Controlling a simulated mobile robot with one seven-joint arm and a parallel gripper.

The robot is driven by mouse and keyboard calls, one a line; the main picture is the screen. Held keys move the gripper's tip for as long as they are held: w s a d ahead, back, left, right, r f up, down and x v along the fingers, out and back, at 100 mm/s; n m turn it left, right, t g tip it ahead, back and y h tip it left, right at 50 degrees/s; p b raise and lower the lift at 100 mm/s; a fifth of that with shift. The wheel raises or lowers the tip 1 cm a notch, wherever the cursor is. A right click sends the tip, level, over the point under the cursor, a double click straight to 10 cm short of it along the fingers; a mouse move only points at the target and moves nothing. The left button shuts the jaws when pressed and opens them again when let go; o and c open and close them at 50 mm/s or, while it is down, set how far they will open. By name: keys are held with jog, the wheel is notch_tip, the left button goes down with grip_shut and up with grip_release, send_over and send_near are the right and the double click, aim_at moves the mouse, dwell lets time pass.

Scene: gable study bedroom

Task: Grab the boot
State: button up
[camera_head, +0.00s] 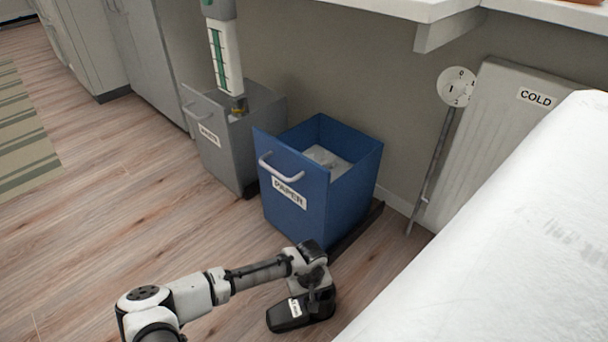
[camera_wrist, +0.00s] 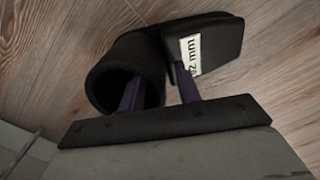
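A black boot (camera_head: 287,314) with a white label lies on the wooden floor in front of the blue bin in the head view. In the wrist view the boot (camera_wrist: 222,62) shows its round open shaft at left and its labelled part at right; part of the label reads "mm". My gripper (camera_head: 314,285) is right over the boot in the head view. In the wrist view my gripper (camera_wrist: 158,82) has its fingers apart, one in the shaft opening and one outside it, with the shaft wall between. Whether both fingers touch the wall is unclear.
A blue bin (camera_head: 297,211) labelled PAPER stands just behind the boot, on a dark base. A grey bin (camera_head: 226,156) is to its left. A white surface (camera_head: 490,230) fills the lower right; a radiator (camera_head: 490,140) is behind. Floor at left is clear up to a striped rug (camera_head: 22,140).

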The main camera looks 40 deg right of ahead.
grip_shut()
dwell(1.5)
